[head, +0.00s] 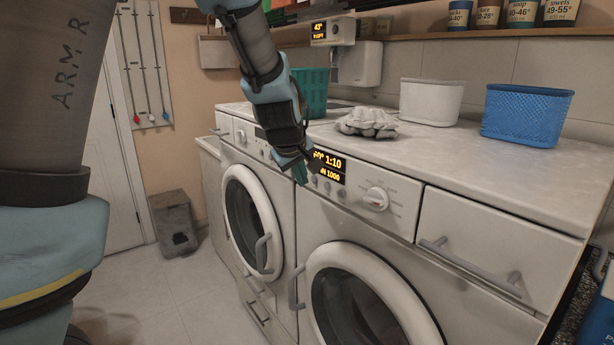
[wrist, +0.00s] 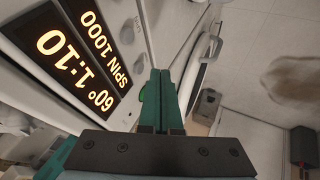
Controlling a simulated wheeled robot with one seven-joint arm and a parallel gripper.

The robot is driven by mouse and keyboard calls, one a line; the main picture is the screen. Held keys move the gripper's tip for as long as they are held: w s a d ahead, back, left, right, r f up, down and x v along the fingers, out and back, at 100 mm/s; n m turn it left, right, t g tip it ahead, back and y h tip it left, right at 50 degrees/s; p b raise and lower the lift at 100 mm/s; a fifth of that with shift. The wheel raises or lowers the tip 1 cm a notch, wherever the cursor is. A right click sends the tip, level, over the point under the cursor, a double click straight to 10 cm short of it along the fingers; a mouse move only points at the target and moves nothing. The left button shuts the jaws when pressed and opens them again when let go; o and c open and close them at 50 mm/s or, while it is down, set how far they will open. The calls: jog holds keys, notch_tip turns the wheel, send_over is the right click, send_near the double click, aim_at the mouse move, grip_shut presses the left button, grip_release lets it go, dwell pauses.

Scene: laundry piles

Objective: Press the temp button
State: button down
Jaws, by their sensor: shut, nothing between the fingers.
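The right-hand washing machine has a black display (head: 327,168) with amber text, which reads 60°, 1:10 and SPIN 1000 in the wrist view (wrist: 75,45). A row of small round buttons (head: 327,187) sits below the display. My gripper (head: 301,176) is at the left end of this panel, its fingers shut and empty. In the wrist view my gripper (wrist: 160,78) points at the panel beside the display, with a bit of green showing next to the left finger. The temp button's label cannot be read; my fingers cover part of the button row. I cannot tell whether they touch.
A dial (head: 375,199) sits right of the buttons. The worktop (head: 440,150) above holds a grey crumpled cloth (head: 367,122), a green basket (head: 313,92), a white basket (head: 431,101) and a blue basket (head: 526,114). Door handles (head: 296,288) stick out below. The floor at left is mostly clear.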

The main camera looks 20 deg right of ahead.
jog(key=shift+w+d, duration=0.15)
jog(key=shift+d, duration=0.65)
